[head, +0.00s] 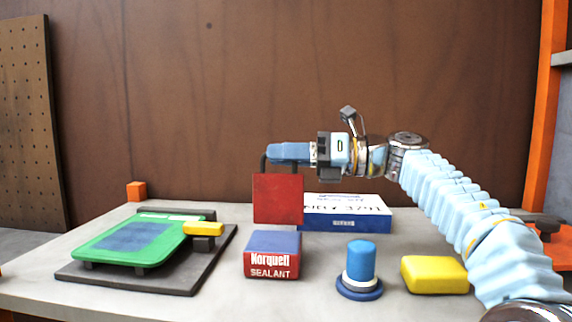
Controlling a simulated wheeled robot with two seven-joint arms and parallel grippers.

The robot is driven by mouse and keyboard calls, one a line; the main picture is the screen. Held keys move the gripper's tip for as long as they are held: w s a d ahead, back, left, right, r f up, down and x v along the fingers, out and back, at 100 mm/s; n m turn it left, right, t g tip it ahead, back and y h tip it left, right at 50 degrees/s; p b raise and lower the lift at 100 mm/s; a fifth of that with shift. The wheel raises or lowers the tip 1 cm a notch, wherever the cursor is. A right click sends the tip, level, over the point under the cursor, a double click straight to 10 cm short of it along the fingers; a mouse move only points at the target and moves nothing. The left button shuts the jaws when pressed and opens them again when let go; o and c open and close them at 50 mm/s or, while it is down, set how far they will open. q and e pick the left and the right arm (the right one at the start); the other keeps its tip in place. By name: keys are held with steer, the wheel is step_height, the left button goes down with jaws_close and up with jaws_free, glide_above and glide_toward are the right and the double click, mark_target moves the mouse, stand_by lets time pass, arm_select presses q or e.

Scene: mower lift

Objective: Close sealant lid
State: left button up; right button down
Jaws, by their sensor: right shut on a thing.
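The sealant box (271,262) stands on the table, red in front with a "Norquell SEALANT" label and a blue-grey top. A flat red square panel, seemingly its lid (278,199), stands upright just above the box's back edge. I cannot tell whether the two are joined. My right gripper (287,155), reaching in from the right, is at the panel's top edge and shut on it, with dark finger parts at the panel's upper corners. My left gripper is not in view.
A green tray-like piece (130,240) with a yellow block lies on a dark base at left. A blue and white cylinder (361,265) and a yellow block (434,275) stand right of the box. A blue-white carton (345,220) lies behind. The front table is clear.

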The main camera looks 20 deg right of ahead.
steer(key=shift+s+a+f+n+b, duration=0.1)
steer(key=shift+s+a+n+b, duration=0.2)
steer(key=shift+s+n+b, duration=0.3)
steer(key=shift+s+a+f+n+b, duration=0.1)
steer(key=shift+s+a+n+b, duration=0.25)
steer(key=shift+s+n+b, duration=0.25)
steer(key=shift+s+a+n+b, duration=0.3)
steer(key=shift+s+n+b, duration=0.15)
steer(key=shift+s+n, duration=0.3)
steer(key=c, duration=1.2)
jaws_free()
steer(key=v, duration=1.3)
steer(key=shift+s+d, duration=0.2)
steer(key=shift+d, duration=0.15)
steer(key=shift+r+p, duration=0.1)
steer(key=shift+p, duration=0.2)
